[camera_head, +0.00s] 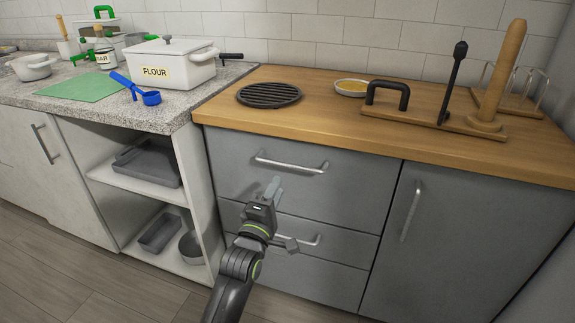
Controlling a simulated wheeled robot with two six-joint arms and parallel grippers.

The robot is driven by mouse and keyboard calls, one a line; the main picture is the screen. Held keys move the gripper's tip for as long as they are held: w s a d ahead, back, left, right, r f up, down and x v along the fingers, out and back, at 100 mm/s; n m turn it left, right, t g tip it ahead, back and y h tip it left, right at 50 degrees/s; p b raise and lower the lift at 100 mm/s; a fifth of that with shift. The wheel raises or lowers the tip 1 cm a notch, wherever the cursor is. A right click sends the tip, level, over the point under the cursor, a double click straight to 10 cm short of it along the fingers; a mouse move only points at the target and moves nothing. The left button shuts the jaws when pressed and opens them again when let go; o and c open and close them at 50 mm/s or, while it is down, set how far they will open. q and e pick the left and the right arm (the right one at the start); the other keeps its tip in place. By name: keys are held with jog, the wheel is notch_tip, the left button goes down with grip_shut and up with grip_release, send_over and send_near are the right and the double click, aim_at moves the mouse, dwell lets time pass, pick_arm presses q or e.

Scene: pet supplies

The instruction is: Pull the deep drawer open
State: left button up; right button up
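A grey drawer cabinet stands under the wooden counter. Its top drawer (338,199) has the tallest front and looks closed; its horizontal metal handle (291,165) is fully visible. A lower drawer (345,246) has a similar handle (312,240), partly hidden by my arm. My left gripper (272,188) points up toward the cabinet, with its pale fingers in front of the top drawer. In the picture, the fingertips are just below and left of the top handle and do not close around it. The finger gap cannot be made out. My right gripper is out of view.
A cupboard door (448,239) with a vertical handle is on the right. Left is an open shelf unit (190,165) with grey trays and a pot. The counter (330,112) holds a round trivet (269,95), a bowl (351,88) and a wooden stand (497,80). Floor shows at lower left.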

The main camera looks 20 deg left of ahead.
aim_at(287, 164)
pick_arm(q)
jog(key=w, duration=0.3)
jog(key=w+r+b, duration=0.1)
jog(key=w, duration=0.5)
jog(key=shift+d+r, duration=0.15)
jog(key=shift+r, duration=0.25)
grip_shut()
